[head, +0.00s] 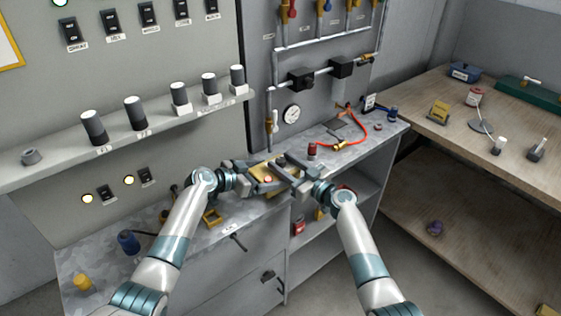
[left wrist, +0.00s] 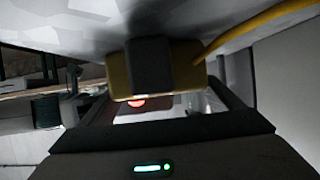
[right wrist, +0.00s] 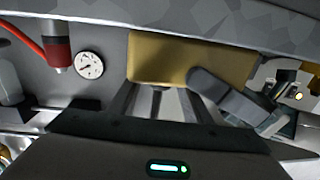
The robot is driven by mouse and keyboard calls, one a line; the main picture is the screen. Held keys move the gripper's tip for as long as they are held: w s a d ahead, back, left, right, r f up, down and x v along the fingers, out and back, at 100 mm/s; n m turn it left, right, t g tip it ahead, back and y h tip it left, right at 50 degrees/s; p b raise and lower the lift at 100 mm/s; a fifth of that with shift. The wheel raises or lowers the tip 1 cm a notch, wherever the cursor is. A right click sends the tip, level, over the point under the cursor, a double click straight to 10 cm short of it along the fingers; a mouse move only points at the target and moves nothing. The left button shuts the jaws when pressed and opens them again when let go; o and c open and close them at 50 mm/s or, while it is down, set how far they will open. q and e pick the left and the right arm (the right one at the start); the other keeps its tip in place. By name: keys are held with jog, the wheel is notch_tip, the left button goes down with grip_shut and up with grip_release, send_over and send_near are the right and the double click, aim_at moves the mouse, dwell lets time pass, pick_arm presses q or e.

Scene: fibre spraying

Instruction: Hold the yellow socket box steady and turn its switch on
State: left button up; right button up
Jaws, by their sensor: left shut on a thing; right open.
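The yellow socket box (head: 262,185) sits on the grey metal counter between my two grippers in the head view. A red lit spot, likely its switch (left wrist: 136,103), shows on its underside edge in the left wrist view. My left gripper (head: 254,178) is shut on the box; one dark finger lies across it in the left wrist view. The yellow box also fills the middle of the right wrist view (right wrist: 165,60). My right gripper (head: 288,171) is open beside the box, its fingers pointing at its face. Whether it touches the box cannot be told.
The metal counter (head: 335,150) carries a red hose (head: 360,125) and a red-topped cylinder (head: 312,149) farther right. A panel with a shelf of dark cylinders (head: 135,114) stands behind left. A wooden table (head: 440,150) with small items is at the right.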

jog(key=shift+w+a, duration=0.5)
jog(key=shift+w, duration=0.05)
jog(key=c, duration=1.1)
jog(key=shift+a+m+t+h, duration=0.1)
jog(key=shift+m+t+h, duration=0.2)
jog(key=shift+h, duration=0.1)
jog(key=shift+m+t+h, duration=0.4)
jog(key=shift+m+h, duration=0.1)
jog(key=shift+h, duration=0.1)
jog(key=o, duration=1.1)
